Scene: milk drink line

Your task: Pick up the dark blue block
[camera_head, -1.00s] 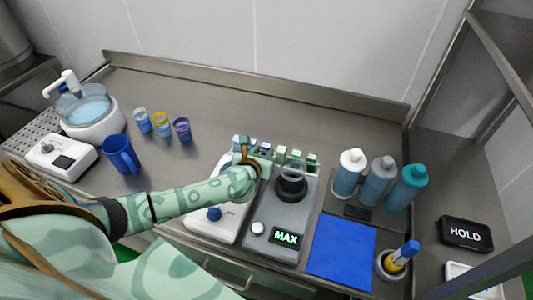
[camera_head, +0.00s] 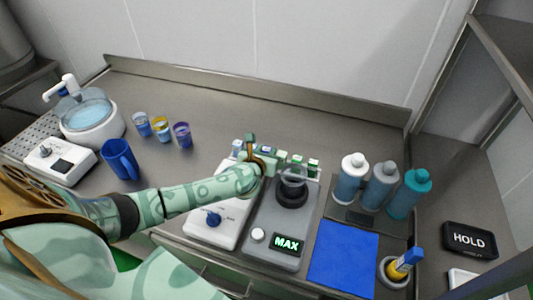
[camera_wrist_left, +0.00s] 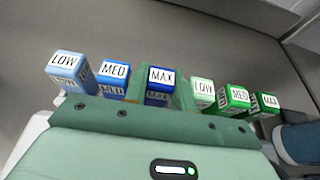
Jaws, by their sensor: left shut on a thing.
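In the left wrist view the dark blue block (camera_wrist_left: 159,85), with a white MAX face, is between the two green fingers of my left gripper (camera_wrist_left: 161,88). The gripper is shut on it. I cannot tell whether the block is clear of the counter. In the head view my left gripper (camera_head: 256,158) is at the row of small blocks behind the white and grey dial units, and its hand hides the dark blue block. My right gripper is not in view.
A light blue LOW block (camera_wrist_left: 70,70) and a blue MED block (camera_wrist_left: 112,78) stand left of the gripper; green LOW (camera_wrist_left: 202,94), MED (camera_wrist_left: 234,98) and MAX (camera_wrist_left: 265,104) blocks stand close on its right. Bottles (camera_head: 381,185) stand further right. The counter behind is clear.

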